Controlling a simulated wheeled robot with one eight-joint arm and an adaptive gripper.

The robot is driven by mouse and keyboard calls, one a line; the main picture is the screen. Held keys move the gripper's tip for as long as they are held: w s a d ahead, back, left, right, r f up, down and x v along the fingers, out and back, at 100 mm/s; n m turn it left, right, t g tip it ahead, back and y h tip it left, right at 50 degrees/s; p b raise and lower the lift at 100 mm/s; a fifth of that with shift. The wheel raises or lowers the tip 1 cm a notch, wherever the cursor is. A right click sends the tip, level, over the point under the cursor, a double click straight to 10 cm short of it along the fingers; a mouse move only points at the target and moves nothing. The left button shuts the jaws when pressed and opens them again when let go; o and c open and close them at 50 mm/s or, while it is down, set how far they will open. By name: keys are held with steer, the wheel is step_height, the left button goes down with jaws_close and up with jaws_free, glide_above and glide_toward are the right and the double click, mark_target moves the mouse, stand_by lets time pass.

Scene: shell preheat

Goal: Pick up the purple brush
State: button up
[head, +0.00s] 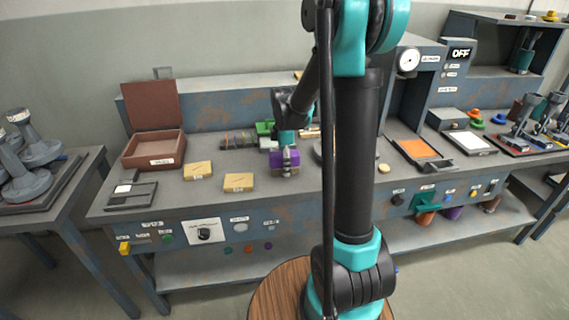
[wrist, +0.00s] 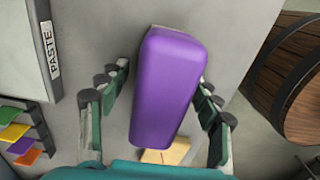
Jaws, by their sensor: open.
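The purple brush (head: 285,158) is on the workbench (head: 222,150) near its middle in the head view, under the end of my arm. In the wrist view the purple brush (wrist: 166,88) is large, a rounded purple block slightly tilted in the picture. My gripper (wrist: 164,78) is open, with one finger on each side of the brush. Gaps show between the fingers and the brush on both sides. In the head view my gripper's fingers are too small to make out clearly. The brush's underside is hidden.
Two tan blocks (head: 239,182) (head: 198,170) and an open brown box (head: 153,148) stand left of the brush. A green object (head: 265,127) and a dark striped roll (head: 238,140) lie behind it. In the wrist view a wooden barrel-like thing (wrist: 290,75) is at right.

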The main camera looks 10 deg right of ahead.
steer(key=c, duration=1.4)
steer(key=shift+r, duration=0.2)
step_height(320, 180, up, 20)
steer(key=shift+f, duration=0.15)
steer(key=o, duration=0.6)
steer(key=c, duration=0.3)
